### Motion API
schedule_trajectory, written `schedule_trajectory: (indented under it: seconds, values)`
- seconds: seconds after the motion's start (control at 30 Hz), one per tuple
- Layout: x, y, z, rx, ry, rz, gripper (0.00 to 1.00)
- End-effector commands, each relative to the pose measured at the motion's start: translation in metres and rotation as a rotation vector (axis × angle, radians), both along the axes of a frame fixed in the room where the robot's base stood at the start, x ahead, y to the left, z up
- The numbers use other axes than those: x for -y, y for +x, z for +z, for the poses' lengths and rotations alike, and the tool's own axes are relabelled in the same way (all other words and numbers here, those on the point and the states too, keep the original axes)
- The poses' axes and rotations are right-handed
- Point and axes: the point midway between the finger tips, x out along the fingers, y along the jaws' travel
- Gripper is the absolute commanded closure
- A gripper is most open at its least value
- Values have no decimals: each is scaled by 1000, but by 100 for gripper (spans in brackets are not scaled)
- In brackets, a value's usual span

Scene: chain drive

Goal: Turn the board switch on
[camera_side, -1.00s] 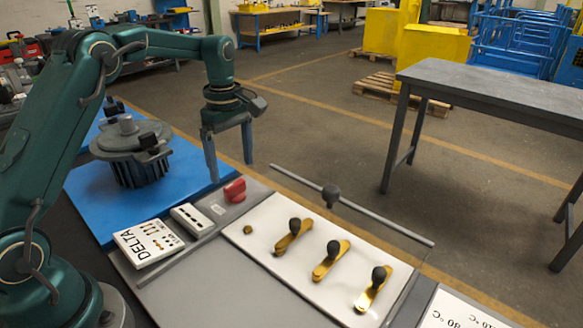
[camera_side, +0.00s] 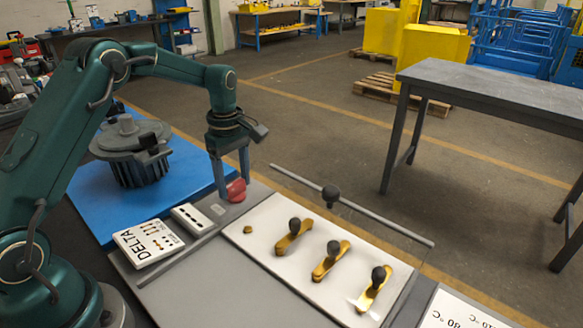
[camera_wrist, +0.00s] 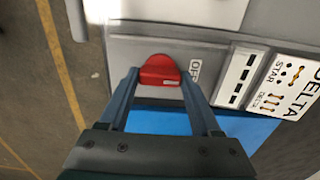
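The board switch is a red knob (camera_side: 236,190) at the top left of the grey board (camera_side: 190,275). In the wrist view the red knob (camera_wrist: 160,71) lies next to a label (camera_wrist: 195,70) that seems to read OFF. My gripper (camera_side: 234,187) has come down to the knob, with one finger on either side of it. In the wrist view my gripper's fingertips (camera_wrist: 160,76) stand apart at the knob's left and right edges. I cannot tell whether they touch it. The near finger partly hides the knob's left side in the side view.
A white plate (camera_side: 262,243) with several brass levers with black knobs lies right of the switch. A grey rod with a black knob (camera_side: 331,193) runs behind it. A DELTA card (camera_side: 148,243) lies left. A motor (camera_side: 133,150) stands on the blue mat (camera_side: 95,195).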

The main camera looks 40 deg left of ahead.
Motion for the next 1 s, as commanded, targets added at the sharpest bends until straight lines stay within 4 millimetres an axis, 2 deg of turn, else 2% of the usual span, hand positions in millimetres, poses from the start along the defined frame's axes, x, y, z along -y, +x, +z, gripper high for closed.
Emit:
schedule_trajectory:
  seconds: [0.27,0.47,1.0]
  values:
    - [0,0,1,-1,0,-42,91]
    - [0,0,1,-1,0,-153,91]
    - [0,0,1,0,0,-650,91]
